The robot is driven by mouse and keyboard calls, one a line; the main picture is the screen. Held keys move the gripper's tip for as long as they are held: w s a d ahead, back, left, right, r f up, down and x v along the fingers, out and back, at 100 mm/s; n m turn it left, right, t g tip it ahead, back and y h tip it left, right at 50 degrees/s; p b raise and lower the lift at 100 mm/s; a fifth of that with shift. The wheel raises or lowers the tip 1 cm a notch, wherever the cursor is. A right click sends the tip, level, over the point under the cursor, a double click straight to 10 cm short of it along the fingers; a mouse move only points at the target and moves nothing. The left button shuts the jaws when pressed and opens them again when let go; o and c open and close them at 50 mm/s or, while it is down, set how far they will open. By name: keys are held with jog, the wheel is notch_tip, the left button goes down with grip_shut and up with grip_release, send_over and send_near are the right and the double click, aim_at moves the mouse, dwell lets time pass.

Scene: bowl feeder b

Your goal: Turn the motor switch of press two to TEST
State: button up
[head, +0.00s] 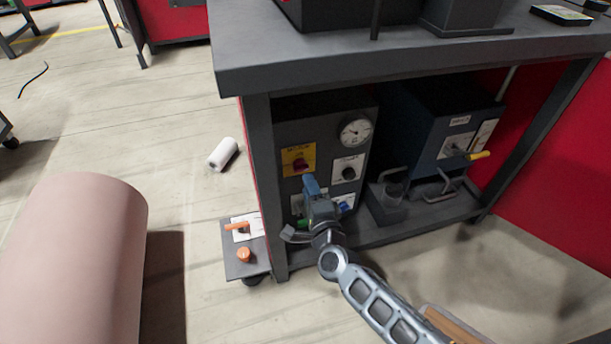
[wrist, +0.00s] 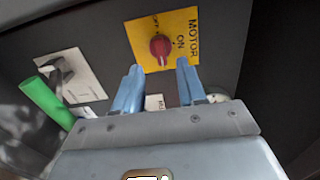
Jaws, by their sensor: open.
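The motor switch is a red knob (head: 300,164) on a yellow plate on the front of a dark box under the bench. In the wrist view the red knob (wrist: 160,46) shows close up, with MOTOR, OFF and ON readable on its yellow plate (wrist: 185,22). I cannot read a TEST mark or a press number. My gripper (head: 310,181) is in front of the box, just below the knob in the head view. In the wrist view its two blue fingers (wrist: 157,68) are spread apart, pointing toward the knob, with nothing between them. Contact with the knob is not visible.
The same dark box carries a gauge (head: 355,131), a black knob (head: 348,174) and a green handle (wrist: 46,102). A blue box (head: 440,125) with a yellow-tipped lever stands to the right. A grey side box (head: 236,262) has orange controls. The bench top (head: 300,62) overhangs above.

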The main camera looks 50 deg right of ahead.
jog(key=shift+v, duration=1.3)
jog(key=s+a+r+n+t+y, duration=0.1)
jog(key=s+a+r+n+y, duration=0.1)
jog(key=s+a+n, duration=0.4)
jog(key=s+a+r+n+t+y, duration=0.1)
jog(key=s+a+r+n+y, duration=0.25)
jog(key=s, duration=0.55)
jog(key=s+a+r+n+g+y, duration=0.1)
jog(key=s+a+r+n+y, duration=0.1)
jog(key=s+a+r+n, duration=0.35)
jog(key=s+a+r+n+g+y, duration=0.1)
jog(key=s+a+r+n+y, duration=0.1)
jog(key=s+r+n, duration=0.5)
notch_tip(320, 180, up, 28)
jog(key=s+a+n+p, duration=0.1)
jog(key=s+n+p, duration=0.2)
jog(key=p, duration=2.4)
jog(key=shift+r, duration=0.15)
